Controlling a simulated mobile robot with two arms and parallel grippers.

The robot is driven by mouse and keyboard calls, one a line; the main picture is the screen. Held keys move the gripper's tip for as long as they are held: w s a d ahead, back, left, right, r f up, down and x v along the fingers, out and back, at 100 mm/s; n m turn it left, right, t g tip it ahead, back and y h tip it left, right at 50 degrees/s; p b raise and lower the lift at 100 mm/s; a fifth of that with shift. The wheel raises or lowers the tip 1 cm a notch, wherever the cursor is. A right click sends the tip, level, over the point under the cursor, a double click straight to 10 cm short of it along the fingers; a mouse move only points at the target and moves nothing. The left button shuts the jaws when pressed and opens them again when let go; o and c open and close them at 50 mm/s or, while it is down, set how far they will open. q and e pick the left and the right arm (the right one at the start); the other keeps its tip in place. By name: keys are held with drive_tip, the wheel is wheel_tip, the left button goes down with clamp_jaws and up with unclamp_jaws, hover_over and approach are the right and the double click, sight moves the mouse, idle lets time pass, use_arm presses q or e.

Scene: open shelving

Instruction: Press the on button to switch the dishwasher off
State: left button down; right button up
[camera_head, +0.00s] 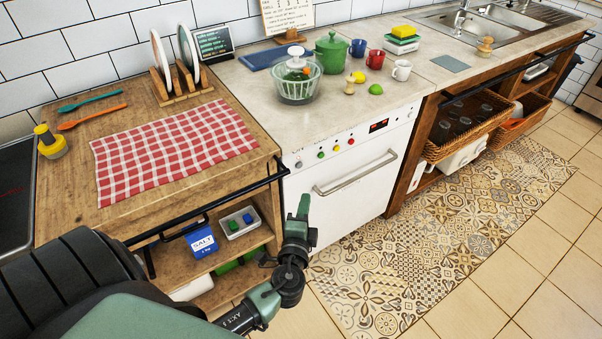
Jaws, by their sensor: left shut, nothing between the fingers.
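The white dishwasher (342,213) stands under the pale counter, its door closed with a long bar handle (355,174). A dark display (378,125) with red marks is lit at the right. I cannot read any button labels. My left gripper (304,203) is shut and empty, pointing up, in front of the dishwasher's left edge and below the buttons. My right gripper is out of view.
A wooden shelf unit (170,195) with a dark rail (262,176) stands left of the dishwasher, close to my left gripper. Several items, including a glass bowl (296,88), stand on the counter. Patterned floor (430,240) lies open in front.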

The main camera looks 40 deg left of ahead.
sight(299, 165)
use_arm(q)
drive_tip(key=w+a, duration=0.2)
drive_tip(key=w, duration=0.1)
drive_tip(key=w+a+p, duration=0.1)
drive_tip(key=w+a, duration=0.2)
drive_tip(key=w+a+f, duration=0.1)
drive_tip(key=w+a, duration=0.1)
drive_tip(key=w, duration=0.1)
drive_tip(key=shift+a, duration=0.25)
drive_tip(key=shift+w, duration=0.1)
drive_tip(key=shift+f, duration=0.1)
